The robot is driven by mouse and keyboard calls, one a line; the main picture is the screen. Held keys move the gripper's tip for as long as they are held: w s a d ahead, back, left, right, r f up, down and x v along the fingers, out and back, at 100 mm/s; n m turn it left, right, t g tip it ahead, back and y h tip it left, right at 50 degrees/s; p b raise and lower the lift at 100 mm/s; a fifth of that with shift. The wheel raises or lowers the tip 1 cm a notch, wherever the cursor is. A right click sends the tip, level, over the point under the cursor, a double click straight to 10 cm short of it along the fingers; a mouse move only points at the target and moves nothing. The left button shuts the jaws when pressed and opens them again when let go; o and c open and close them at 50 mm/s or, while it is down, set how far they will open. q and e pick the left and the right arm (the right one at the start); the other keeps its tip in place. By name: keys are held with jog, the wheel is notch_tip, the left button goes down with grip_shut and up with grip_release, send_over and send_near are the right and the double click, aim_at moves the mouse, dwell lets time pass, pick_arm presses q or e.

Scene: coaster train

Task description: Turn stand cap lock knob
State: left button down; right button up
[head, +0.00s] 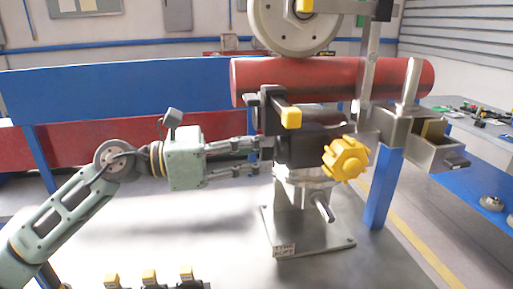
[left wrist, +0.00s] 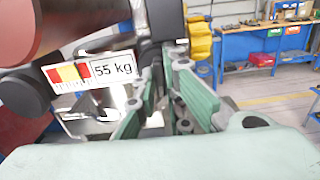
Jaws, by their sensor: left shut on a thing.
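The metal stand (head: 290,205) stands on a flat base plate, with a black block and a bracket at its top. A yellow lobed knob (head: 345,158) is on the block's right front; a yellow knob also shows in the left wrist view (left wrist: 199,40). My left gripper (head: 262,157) reaches in level from the left, its fingertips at the block's left side, apart from the lobed knob. It is shut on a small grey part there, mostly hidden by the fingers; I cannot tell if this is the cap lock knob. The left wrist view shows the green fingers (left wrist: 165,72) close up.
A red cylinder (head: 330,80) and a pale wheel (head: 294,22) are above the stand. A yellow-ended bar (head: 291,117) juts out above my gripper. A lever (head: 325,210) sticks out low on the stand. Small yellow-topped parts (head: 149,275) lie at the front edge; the left tabletop is clear.

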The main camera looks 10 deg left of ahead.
pick_arm(q)
jog(key=shift+r+n, duration=0.1)
jog(key=shift+n, duration=0.4)
jog(key=c, duration=1.8)
grip_release()
jog(key=shift+c, duration=0.2)
jog(key=v, duration=0.7)
jog(key=shift+a, duration=0.25)
jog(key=shift+s, duration=0.1)
